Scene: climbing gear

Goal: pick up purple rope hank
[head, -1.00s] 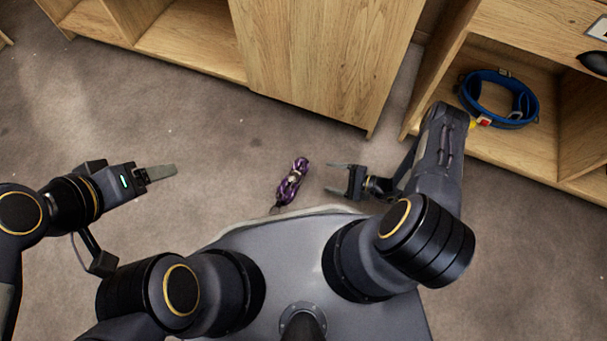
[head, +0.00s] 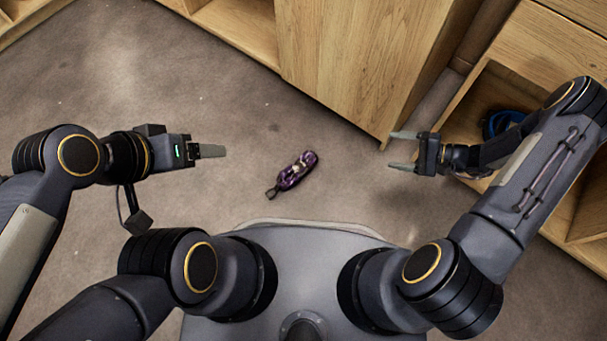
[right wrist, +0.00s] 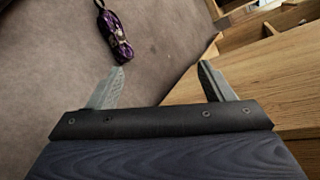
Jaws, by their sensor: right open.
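The purple rope hank (head: 294,170) lies on the carpet in the head view, in front of my base and between my two grippers. It is a narrow bundle with a dark loop at its lower left end. It also shows in the right wrist view (right wrist: 116,38), beyond the fingertips. My right gripper (head: 392,150) is open and empty, to the right of the hank and apart from it; its spread fingers show in the right wrist view (right wrist: 163,75). My left gripper (head: 222,151) is to the left of the hank, apart from it; its fingers overlap, so its opening is unclear.
A wooden cabinet (head: 350,55) stands behind the hank, its corner close to my right gripper. An open wooden shelf unit (head: 490,95) at the right holds a blue harness or belt (head: 497,122), partly hidden by my right arm. The carpet around the hank is clear.

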